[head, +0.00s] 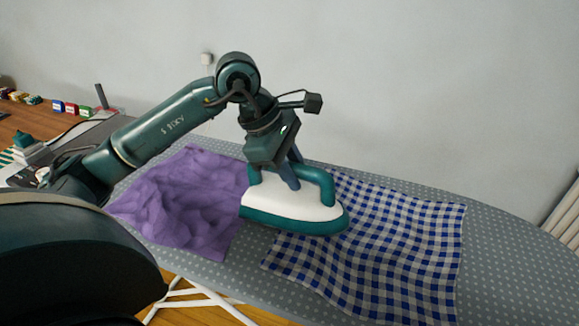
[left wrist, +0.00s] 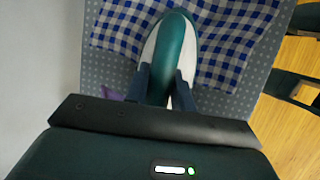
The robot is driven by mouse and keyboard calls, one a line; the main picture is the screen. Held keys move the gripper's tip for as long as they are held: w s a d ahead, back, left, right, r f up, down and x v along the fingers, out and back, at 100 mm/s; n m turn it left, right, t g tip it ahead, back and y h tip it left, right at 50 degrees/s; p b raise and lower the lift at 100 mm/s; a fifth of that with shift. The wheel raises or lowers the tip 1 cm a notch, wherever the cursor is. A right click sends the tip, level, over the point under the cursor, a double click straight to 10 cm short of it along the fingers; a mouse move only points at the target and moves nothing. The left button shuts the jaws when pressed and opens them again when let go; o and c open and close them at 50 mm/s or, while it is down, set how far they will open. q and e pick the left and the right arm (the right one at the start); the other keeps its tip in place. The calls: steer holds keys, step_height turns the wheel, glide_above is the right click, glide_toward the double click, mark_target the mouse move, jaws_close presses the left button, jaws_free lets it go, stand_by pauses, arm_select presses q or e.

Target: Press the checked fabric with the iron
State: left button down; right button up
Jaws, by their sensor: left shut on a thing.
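The iron (head: 300,207), white with a teal handle and teal base, is at the left part of the checked fabric, its tip pointing right. My left gripper (head: 289,172) is shut on its handle. The iron also shows in the left wrist view (left wrist: 176,45), between my fingers (left wrist: 162,88). The blue and white checked fabric (head: 400,245) lies wavy on the dotted grey ironing board (head: 500,240). It also shows in the left wrist view (left wrist: 228,40). Whether the iron's sole touches the fabric I cannot tell. My right gripper is not in view.
A crumpled purple fabric (head: 185,205) lies on the board just left of the iron. A wooden table (head: 30,115) with small coloured items is at the far left. A pale wall stands behind the board. The board's right end is bare.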

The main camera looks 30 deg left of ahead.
mark_target(316, 170)
arm_select(q)
steer(key=shift+w+d+r+p, duration=0.1)
steer(key=shift+w+d+p, duration=0.1)
steer(key=shift+d, duration=0.55)
steer(key=shift+w+d+f+p, duration=0.1)
steer(key=shift+d+p, duration=0.1)
steer(key=shift+d, duration=0.6)
steer(key=shift+w+d+r+p, duration=0.1)
steer(key=shift+w+d+p, duration=0.1)
steer(key=shift+d, duration=0.55)
steer(key=w+d, duration=0.2)
steer(key=d, duration=0.7)
steer(key=shift+d, duration=0.4)
steer(key=shift+w+d, duration=0.15)
steer(key=w+d+b, duration=0.1)
steer(key=w+d, duration=0.2)
steer(key=d, duration=1.1)
steer(key=shift+w+d+f+b, duration=0.2)
steer(key=shift+w+d+b, duration=0.05)
steer(key=shift+d+b, duration=0.1)
